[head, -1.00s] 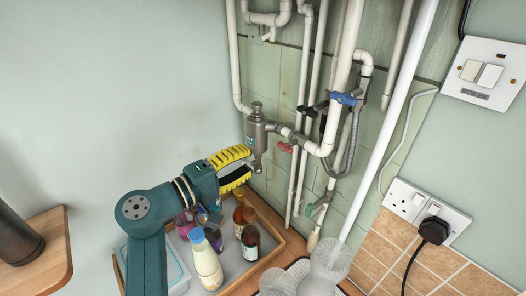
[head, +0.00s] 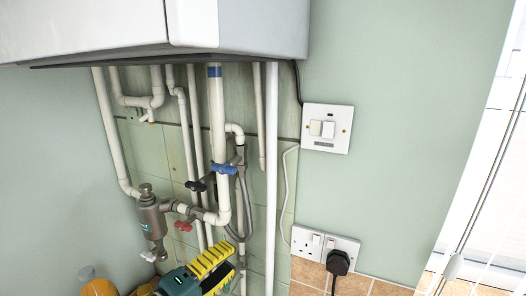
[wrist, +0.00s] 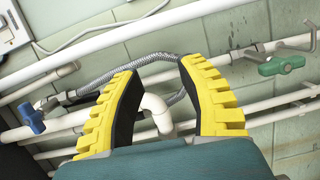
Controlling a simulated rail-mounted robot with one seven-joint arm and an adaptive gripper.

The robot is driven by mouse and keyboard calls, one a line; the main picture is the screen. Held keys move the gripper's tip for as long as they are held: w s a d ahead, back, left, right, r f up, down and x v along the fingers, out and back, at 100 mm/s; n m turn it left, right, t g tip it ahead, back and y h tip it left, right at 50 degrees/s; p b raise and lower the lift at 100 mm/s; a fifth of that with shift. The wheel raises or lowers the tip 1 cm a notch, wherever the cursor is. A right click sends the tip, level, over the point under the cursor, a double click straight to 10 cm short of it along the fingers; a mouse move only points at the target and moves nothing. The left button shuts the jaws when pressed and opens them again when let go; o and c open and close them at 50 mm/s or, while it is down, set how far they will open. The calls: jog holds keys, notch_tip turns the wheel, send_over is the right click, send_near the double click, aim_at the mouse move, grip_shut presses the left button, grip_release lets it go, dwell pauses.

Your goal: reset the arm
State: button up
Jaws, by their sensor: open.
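My gripper (head: 222,274) is at the bottom of the head view, in front of the lower pipes and to the right of the grey metal filter (head: 152,220). Its yellow ridged fingers are apart, with nothing held between them. The wrist view shows the same open gripper (wrist: 158,78) with a white pipe elbow (wrist: 158,112) seen beyond the gap. I cannot tell how far the fingertips are from the pipes. Most of my arm is out of the head view.
A white boiler (head: 240,28) hangs above the pipes. A blue valve handle (head: 223,169) and a red one (head: 183,226) stick out. A green valve handle (wrist: 281,65) shows in the wrist view. A socket (head: 325,245) with a black plug is on the right.

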jog(key=s+d+m+g, duration=0.15)
jog(key=d+m, duration=0.35)
jog(key=d, duration=0.9)
jog(key=s+d+r+m+t+y, duration=0.25)
jog(key=s+d+r+m, duration=0.2)
jog(key=s+d, duration=0.3)
jog(key=s+a+r+t+y, duration=0.3)
jog(key=s+r+t+y, duration=0.1)
jog(key=r, duration=0.2)
jog(key=s+a+r+t+y, duration=0.3)
jog(key=s+a+r+y, duration=0.1)
jog(key=r, duration=0.3)
notch_tip(320, 180, up, 15)
jog(key=m+p, duration=0.1)
jog(key=p, duration=1.5)
jog(key=shift+d+f, duration=0.2)
jog(key=shift+d, duration=0.1)
